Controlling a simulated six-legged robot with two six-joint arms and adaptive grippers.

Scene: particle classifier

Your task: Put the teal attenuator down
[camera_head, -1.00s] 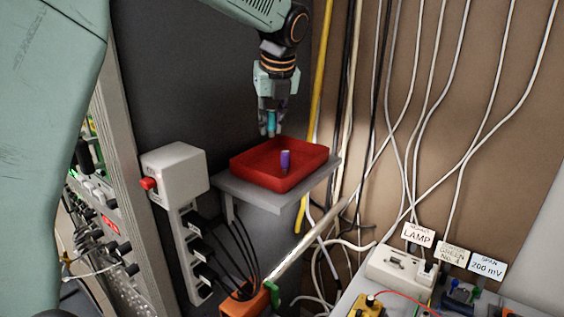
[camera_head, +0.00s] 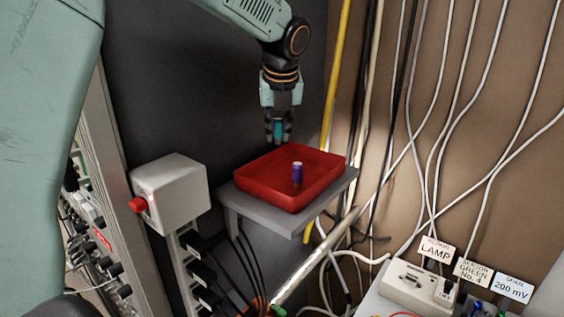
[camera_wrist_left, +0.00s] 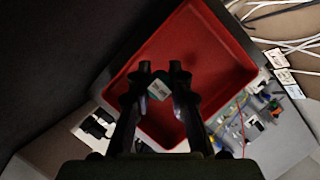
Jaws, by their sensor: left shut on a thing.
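My left gripper (camera_head: 279,138) points down above the back left part of the red tray (camera_head: 318,192). It is shut on the teal attenuator (camera_head: 278,128), a small upright cylinder between the fingers. In the left wrist view the attenuator shows end-on, with a pale label face (camera_wrist_left: 159,89), between the fingertips (camera_wrist_left: 160,78), and the red tray (camera_wrist_left: 215,45) lies below. A purple cylinder with a pale top (camera_head: 297,173) stands upright in the tray. My right gripper is in neither view.
The tray rests on a grey shelf (camera_head: 262,218) on the dark wall. A grey box with a red button (camera_head: 172,195) stands to the left. Hanging cables (camera_head: 435,120) are to the right. A white socket box (camera_head: 415,285) and labels are at lower right.

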